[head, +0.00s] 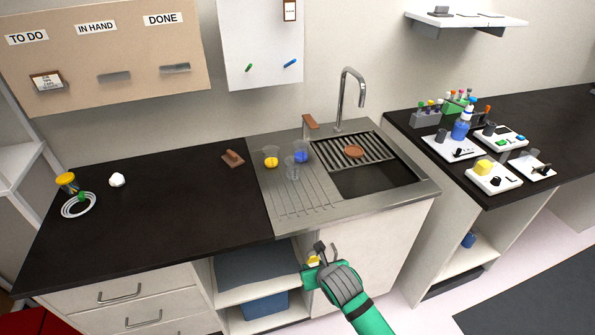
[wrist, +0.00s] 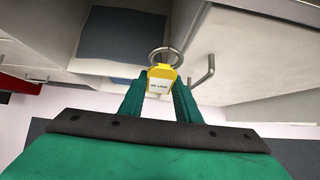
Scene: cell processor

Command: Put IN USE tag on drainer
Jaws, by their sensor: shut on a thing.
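My gripper (head: 320,257) is in front of the cabinet below the sink, lower than the counter top. It is shut on a yellow tag with a white label and a metal ring, the IN USE tag (wrist: 161,80); the label is too small to read surely. The tag also shows in the head view (head: 313,260), partly hidden by my gripper. The drainer (head: 303,197) is the grooved steel surface left of the sink basin. Beakers with yellow liquid (head: 271,157), blue liquid (head: 302,152) and a clear one (head: 292,169) stand at its back.
A slatted rack (head: 345,150) with a brown item (head: 352,152) lies over the basin's back. A cabinet handle (wrist: 203,72) is close to the right of the tag. The open shelf holds a blue bin (head: 264,305). The drainer's front is clear.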

